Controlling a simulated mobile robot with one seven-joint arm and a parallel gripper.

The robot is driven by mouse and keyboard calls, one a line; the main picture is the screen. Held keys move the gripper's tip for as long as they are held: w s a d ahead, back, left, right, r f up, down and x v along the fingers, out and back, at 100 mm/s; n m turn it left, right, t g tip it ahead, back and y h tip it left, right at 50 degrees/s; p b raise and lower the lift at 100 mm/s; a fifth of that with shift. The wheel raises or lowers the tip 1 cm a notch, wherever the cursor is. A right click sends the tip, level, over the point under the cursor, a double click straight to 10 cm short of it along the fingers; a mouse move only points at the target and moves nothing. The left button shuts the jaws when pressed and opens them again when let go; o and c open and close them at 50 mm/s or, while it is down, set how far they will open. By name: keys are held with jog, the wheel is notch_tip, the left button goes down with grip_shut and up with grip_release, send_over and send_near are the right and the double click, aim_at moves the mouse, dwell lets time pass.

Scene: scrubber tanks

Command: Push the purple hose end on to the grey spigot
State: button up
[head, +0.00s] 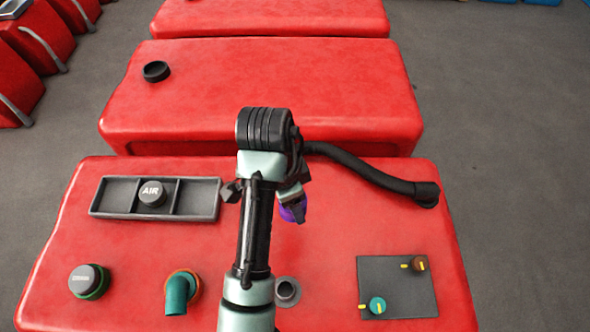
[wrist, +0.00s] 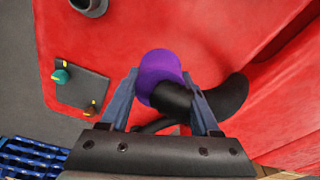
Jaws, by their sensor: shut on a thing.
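The purple hose end (wrist: 160,66) sits between the fingertips of my gripper (wrist: 160,82) in the wrist view, and the gripper is shut on it. A black hose (wrist: 230,97) runs on from it. In the head view the purple hose end (head: 293,208) shows only partly below my gripper (head: 290,190), above the red tank top. The grey spigot (head: 287,289) is a short round stub on the near tank, just right of my arm. It also shows at the top left of the wrist view (wrist: 90,5), apart from the hose end, with nothing on it.
The near red tank (head: 400,240) carries a grey tray (head: 103,197) with an AIR cap (head: 152,193), a ZEBRA-like dark cap (head: 87,280), a teal elbow (head: 178,292) and a knob panel (head: 398,290). The hose (head: 375,173) arches to the tank's right side.

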jog(key=s+p, duration=0.1)
jog(key=s, duration=0.3)
jog(key=s+a+f+p, duration=0.1)
jog(key=s, duration=0.4)
jog(key=s+p, duration=0.1)
jog(key=s, duration=0.4)
jog(key=shift+a+f, duration=0.2)
jog(key=shift+f, duration=0.1)
jog(key=shift+r+p, duration=0.2)
jog(key=shift+p, duration=0.4)
jog(key=shift+f, duration=0.15)
jog(key=shift+f, duration=0.1)
jog(key=shift+f+b, duration=1.2)
jog(key=shift+f, duration=1)
jog(key=shift+r+p, duration=0.1)
jog(key=shift+p, duration=0.75)
